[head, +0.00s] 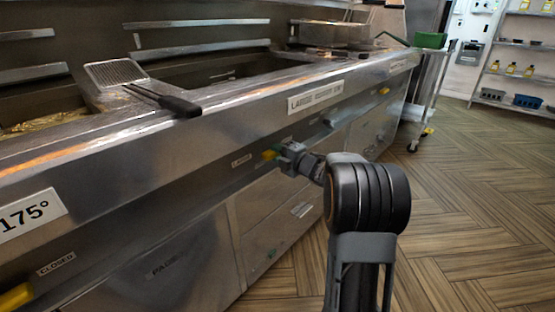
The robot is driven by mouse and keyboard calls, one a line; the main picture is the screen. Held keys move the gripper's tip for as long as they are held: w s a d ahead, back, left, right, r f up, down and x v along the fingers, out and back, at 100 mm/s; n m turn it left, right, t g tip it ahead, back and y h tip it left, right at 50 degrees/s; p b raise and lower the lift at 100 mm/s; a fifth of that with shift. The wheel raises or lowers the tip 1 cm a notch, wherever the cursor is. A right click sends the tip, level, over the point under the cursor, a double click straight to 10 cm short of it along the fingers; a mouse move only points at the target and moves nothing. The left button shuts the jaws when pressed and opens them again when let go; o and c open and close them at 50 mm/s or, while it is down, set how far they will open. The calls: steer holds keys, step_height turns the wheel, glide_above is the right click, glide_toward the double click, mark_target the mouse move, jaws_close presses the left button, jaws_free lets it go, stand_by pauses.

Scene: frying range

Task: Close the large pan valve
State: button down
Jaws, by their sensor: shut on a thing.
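A valve handle with a yellow end (268,155) sticks out from the steel front of the frying range, below the long top ledge. A small label (241,160) sits just left of it; its text is too small to read surely. My gripper (280,152) is at this handle and shut on it. The gripper and wrist hide most of the handle, so its exact angle cannot be told. A larger sign starting with "LARGE" (314,98) is on the ledge edge above.
Another yellow handle (384,91) is farther right, and one (16,297) is at lower left near a "CLOSED" label (56,263). A black-handled scoop (165,100) lies across the range top. A wheeled cart (425,95) stands beyond. The wooden floor at right is clear.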

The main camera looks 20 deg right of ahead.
steer(key=shift+n, duration=0.4)
steer(key=c, duration=1)
jaws_free()
steer(key=shift+o, duration=0.2)
steer(key=p+v, duration=0.3)
steer(key=v, duration=1)
steer(key=shift+s+d, duration=0.25)
steer(key=shift+s, duration=0.1)
steer(key=shift+r, duration=0.1)
